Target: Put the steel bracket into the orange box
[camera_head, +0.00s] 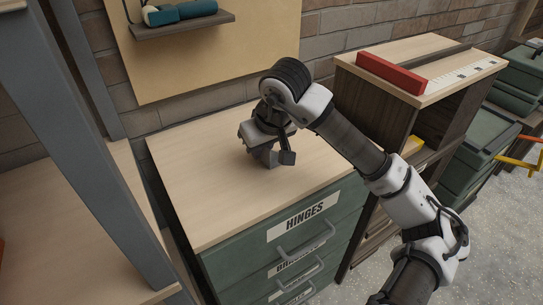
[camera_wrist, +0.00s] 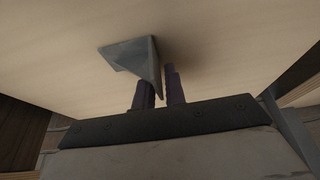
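The steel bracket (camera_wrist: 134,54) is a grey, angular piece against the pale wooden top in the wrist view. Its pointed end reaches down between the two dark fingers of my gripper (camera_wrist: 160,92). The fingers are close together, and whether they press on it is not clear. In the head view my gripper (camera_head: 268,154) points down, low over the top of the green drawer cabinet (camera_head: 190,190); the bracket cannot be told apart from the fingers there. No whole orange box shows; a small orange-red sliver (camera_head: 1,252) is cut off at the left edge.
The cabinet top is otherwise clear. A wooden shelf unit (camera_head: 345,75) on the right carries a long red block (camera_head: 391,73). A grey post (camera_head: 75,130) and a lower wooden surface (camera_head: 60,225) are at the left. A small wall shelf (camera_head: 185,26) hangs behind.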

